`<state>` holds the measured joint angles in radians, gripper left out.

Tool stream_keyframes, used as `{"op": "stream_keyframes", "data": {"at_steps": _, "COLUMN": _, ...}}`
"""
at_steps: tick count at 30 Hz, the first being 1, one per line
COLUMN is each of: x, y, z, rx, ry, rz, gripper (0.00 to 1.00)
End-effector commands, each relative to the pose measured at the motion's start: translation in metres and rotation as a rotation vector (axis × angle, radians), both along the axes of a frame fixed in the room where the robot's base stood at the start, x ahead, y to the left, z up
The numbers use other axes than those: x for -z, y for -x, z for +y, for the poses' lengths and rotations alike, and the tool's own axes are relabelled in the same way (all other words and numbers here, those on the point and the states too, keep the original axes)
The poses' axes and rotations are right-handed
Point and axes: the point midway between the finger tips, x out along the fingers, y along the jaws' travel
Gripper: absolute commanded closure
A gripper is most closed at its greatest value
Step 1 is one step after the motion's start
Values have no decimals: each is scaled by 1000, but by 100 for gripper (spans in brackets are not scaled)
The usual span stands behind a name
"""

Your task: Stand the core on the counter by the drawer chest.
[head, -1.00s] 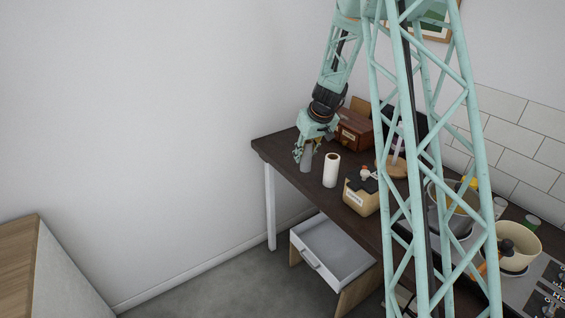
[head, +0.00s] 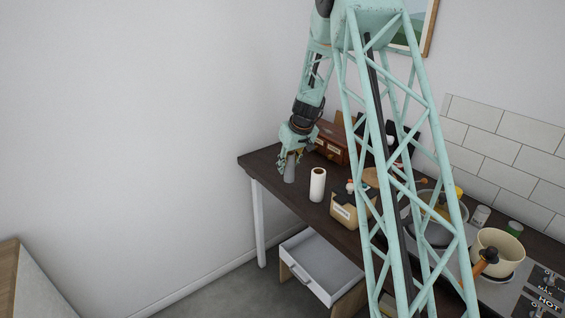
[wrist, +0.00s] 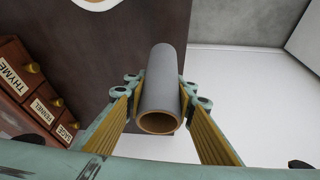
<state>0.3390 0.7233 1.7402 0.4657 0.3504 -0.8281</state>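The core is a grey cardboard tube (head: 289,173), upright near the far left end of the dark counter (head: 262,163). I cannot tell whether its base touches the counter. In the wrist view the core (wrist: 162,85) runs away from me, with its open brown-rimmed end nearest. My gripper (wrist: 161,88) has one yellow-padded finger on each side, close against the tube. It comes down from above in the head view (head: 291,157). The brown drawer chest (head: 331,150) stands just behind; its labelled drawers (wrist: 30,90) show at left in the wrist view.
A white roll (head: 317,185) stands just right of the core. A labelled tan box (head: 347,212) is farther right, then pots (head: 497,252) by the stove. The counter's left edge is close to the core. An open white drawer (head: 322,267) is below the counter.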

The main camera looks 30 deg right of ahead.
Motion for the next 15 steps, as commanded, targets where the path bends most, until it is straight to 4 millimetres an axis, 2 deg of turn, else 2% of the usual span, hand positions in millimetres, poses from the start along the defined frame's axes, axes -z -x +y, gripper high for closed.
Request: {"op": "stream_keyframes", "data": {"at_steps": 15, "x": 8, "y": -72, "z": -20, "rx": 1, "ry": 0, "rz": -1, "gripper": 81}}
